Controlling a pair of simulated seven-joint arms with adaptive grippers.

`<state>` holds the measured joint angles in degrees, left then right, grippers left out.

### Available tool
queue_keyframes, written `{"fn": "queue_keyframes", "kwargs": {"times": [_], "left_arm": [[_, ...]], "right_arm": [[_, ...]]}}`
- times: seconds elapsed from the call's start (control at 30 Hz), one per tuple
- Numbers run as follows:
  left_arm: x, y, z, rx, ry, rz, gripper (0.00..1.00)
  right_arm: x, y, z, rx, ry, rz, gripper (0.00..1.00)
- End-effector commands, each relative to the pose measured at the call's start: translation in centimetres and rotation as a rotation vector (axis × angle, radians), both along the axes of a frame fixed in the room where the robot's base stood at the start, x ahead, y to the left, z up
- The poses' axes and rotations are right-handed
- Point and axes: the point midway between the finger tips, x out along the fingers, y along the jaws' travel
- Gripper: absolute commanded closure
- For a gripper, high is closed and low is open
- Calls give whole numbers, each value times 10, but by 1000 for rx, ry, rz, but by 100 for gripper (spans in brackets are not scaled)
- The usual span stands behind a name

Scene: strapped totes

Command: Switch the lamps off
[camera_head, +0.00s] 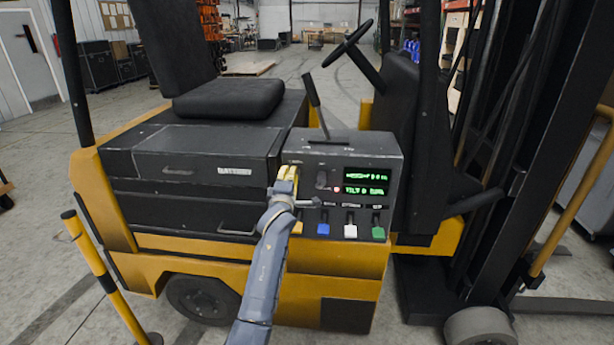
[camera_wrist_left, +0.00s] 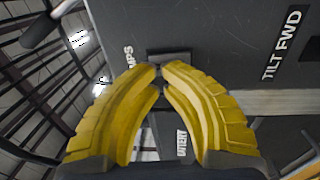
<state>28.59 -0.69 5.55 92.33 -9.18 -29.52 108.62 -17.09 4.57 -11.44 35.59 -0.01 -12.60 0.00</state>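The forklift's dark control panel (camera_head: 343,160) faces me in the head view. My left gripper (camera_head: 287,173) has its yellow fingers at the panel's upper left. In the left wrist view the fingertips of the left gripper (camera_wrist_left: 160,70) come together just in front of a small dark switch (camera_wrist_left: 170,56). A label (camera_wrist_left: 129,57) beside the switch is partly hidden, showing letters like "MPS". The tips cover part of the switch, so its position and any contact are unclear. My right gripper is in neither view.
The panel has a dark knob (camera_head: 322,179), a small red light (camera_head: 337,189), green displays (camera_head: 366,174) and blue (camera_head: 323,229), white (camera_head: 350,231) and green (camera_head: 378,232) lever ends. Black drawers (camera_head: 190,155) stand left of it. A yellow-black post (camera_head: 100,270) stands at the left.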

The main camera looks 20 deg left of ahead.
Motion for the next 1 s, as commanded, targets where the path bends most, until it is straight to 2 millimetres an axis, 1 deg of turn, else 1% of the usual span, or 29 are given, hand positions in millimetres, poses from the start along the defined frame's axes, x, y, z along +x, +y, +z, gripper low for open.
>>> {"fn": "queue_keyframes", "kwargs": {"times": [0.03,0.13,0.47,0.6,0.7,0.87,1.0], "left_arm": [[0,2,3,-9,12,3,100],[1,1,4,-17,47,1,100],[3,0,5,-17,73,-5,100],[3,0,6,-17,72,-5,100],[2,0,6,-17,71,-5,100],[-10,-3,4,-19,71,-5,100],[-29,-6,3,-18,73,-3,100]], "right_arm": [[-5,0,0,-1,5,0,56],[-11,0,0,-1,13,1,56],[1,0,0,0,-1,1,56],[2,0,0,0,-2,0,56],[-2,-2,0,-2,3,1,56],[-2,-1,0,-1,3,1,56],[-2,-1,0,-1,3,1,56]]}}
